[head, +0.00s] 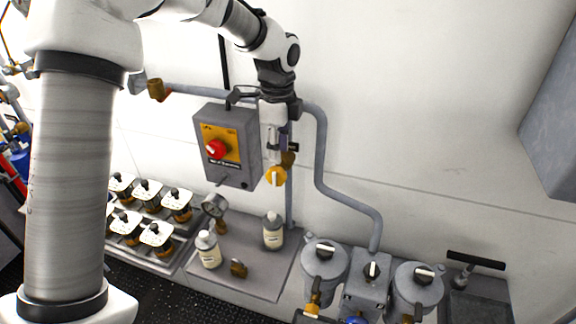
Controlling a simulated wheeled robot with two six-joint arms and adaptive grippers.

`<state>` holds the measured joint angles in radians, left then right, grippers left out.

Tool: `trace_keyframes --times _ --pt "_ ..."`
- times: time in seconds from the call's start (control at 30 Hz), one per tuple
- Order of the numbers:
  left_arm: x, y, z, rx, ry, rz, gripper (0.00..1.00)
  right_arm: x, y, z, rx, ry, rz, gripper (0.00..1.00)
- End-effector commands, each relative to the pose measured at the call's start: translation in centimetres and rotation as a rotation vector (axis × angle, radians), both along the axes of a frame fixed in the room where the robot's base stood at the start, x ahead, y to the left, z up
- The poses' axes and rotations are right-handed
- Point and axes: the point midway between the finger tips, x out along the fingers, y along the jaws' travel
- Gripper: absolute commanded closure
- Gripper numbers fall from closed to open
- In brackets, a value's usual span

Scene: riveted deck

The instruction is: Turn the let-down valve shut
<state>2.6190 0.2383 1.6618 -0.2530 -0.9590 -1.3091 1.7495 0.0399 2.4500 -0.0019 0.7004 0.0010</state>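A round yellow valve knob (275,176) with a pale bar on its face sits by a brass fitting (288,159) on the grey pipe (320,150), right of the control box. It may be the let-down valve; no label on it is readable. My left gripper (276,147) points down from above, its fingers just over the knob in the picture. The fingers overlap one another and hide part of the pipe behind, so their gap and any contact with the knob cannot be made out. My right gripper is not in view.
A grey control box (246,160) with a red knob (216,149) is close left of my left gripper. Below stand two bottles (208,250) (273,231), a gauge (214,206) and grey filter housings (325,262). Several white-topped valves (147,190) fill a tray at left.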

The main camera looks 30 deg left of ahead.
Motion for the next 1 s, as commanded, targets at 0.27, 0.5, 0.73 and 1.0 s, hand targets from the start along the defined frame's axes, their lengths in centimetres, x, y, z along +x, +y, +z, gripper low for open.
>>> trace_keyframes --times 0.27,0.5,0.73,1.0 --pt "-0.2 0.0 -4.6 -0.003 0.007 0.000 0.62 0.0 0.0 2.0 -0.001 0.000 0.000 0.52" --pt "-0.2 0.0 -7.3 -0.002 0.003 0.000 0.62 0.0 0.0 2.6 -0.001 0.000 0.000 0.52" --pt "-0.1 0.0 -7.4 -0.002 0.001 0.000 0.77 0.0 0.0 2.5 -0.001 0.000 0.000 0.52" --pt "-0.2 -0.1 -7.4 0.000 0.002 0.000 1.00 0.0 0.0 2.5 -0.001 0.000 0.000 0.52"
